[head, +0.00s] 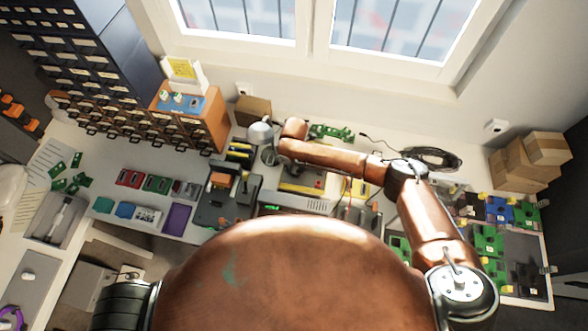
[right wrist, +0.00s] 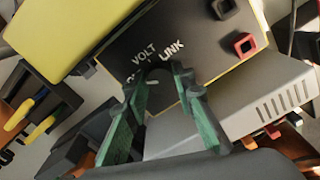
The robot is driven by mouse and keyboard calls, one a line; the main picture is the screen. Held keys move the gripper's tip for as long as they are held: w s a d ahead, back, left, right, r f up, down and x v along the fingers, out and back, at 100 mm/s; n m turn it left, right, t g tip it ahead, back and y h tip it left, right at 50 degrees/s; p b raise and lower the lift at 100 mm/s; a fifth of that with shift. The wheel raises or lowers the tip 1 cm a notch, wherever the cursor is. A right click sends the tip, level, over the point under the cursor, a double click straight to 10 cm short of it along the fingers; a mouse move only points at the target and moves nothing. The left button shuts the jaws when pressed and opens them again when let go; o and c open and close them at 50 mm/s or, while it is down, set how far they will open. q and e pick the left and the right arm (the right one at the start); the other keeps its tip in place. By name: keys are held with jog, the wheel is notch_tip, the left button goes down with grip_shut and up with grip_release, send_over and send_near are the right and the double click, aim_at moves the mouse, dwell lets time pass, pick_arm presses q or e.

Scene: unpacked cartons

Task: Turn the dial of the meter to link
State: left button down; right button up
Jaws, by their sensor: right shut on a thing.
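The meter (right wrist: 205,28) shows in the right wrist view as a dark panel with a yellow edge. White lettering on it reads VOLT and LINK, and a third label is mostly hidden by a finger. The dark round dial (right wrist: 158,72) sits below the lettering. My right gripper (right wrist: 160,76) has its green fingers on either side of the dial, shut on it. A small white mark shows between the fingertips; which label the dial points to is unclear. In the head view my right arm reaches across the bench and hides the gripper's contact. My left gripper is not in view.
A grey vented box (right wrist: 245,108) lies close beside the right finger. In the head view, an orange drawer cabinet (head: 213,128) stands left and cardboard boxes (head: 520,163) stand at the bench's right end.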

grip_shut()
jog(key=m+p, duration=0.4)
jog(key=shift+r+m, duration=0.15)
jog(key=shift+m, duration=0.25)
jog(key=m+p, duration=0.1)
jog(key=m, duration=0.1)
jog(key=shift+m+p, duration=0.4)
jog(key=m+p, duration=0.2)
jog(key=m, duration=0.2)
jog(key=shift+m+p, duration=0.3)
jog(key=shift+p, duration=0.1)
jog(key=m+p, duration=0.3)
jog(key=m, duration=0.3)
jog(key=m+p, duration=0.2)
jog(key=m, duration=0.3)
jog(key=shift+m, duration=0.3)
jog(key=shift+f, duration=0.2)
